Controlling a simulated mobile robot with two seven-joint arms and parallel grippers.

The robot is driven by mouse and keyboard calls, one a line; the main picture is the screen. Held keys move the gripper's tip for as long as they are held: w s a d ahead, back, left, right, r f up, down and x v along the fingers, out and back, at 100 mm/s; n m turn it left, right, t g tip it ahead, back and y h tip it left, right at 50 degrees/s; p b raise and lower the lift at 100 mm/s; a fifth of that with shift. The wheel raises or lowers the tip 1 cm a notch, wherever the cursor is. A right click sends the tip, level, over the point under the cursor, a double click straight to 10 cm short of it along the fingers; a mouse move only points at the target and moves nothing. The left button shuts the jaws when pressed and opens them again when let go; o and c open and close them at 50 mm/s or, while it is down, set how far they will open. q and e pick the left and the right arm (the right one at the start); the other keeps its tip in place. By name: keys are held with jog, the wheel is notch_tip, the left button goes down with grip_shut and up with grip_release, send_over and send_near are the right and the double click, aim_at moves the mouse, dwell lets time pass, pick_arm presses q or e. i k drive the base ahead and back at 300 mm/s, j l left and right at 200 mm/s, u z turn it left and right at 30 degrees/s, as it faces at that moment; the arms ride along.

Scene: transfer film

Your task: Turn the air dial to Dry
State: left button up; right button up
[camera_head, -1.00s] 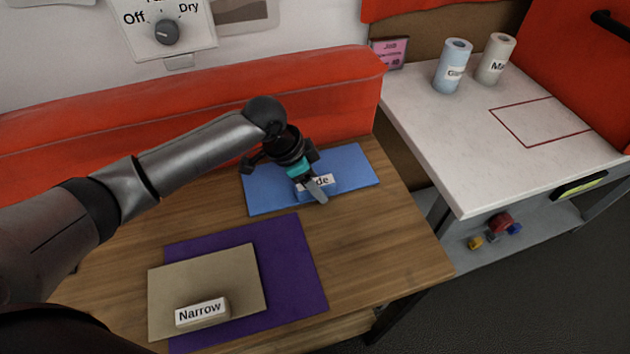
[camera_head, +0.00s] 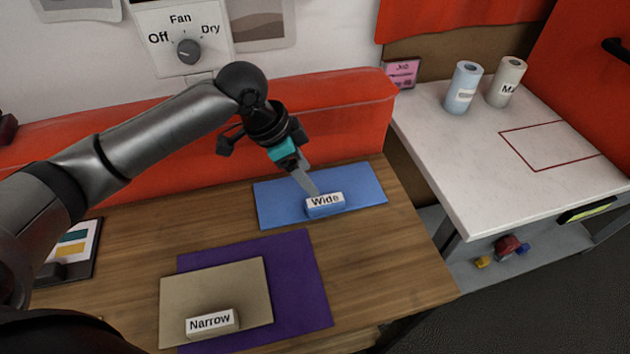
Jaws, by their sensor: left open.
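The air dial (camera_head: 189,51) is a dark grey knob on a white wall panel (camera_head: 219,62), at the upper left of the head view. The panel reads Off at the left, Fan at the top and Dry at the right. The knob is too small for me to tell its exact setting. My left gripper (camera_head: 301,174) is open and points down over the blue mat, near the Wide block. It is below and to the right of the dial, well apart from it. The gripper's far side is partly hidden. My right gripper is out of view.
A blue mat (camera_head: 367,188) holds the Wide block (camera_head: 324,205). A tan board (camera_head: 215,285) with the Narrow block (camera_head: 212,322) lies on a purple mat (camera_head: 300,270). A red padded ledge (camera_head: 340,115) runs below the dial. Two rolls stand on the white table (camera_head: 470,180).

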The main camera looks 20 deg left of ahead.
aim_at(188, 50)
jog(key=u, duration=1.35)
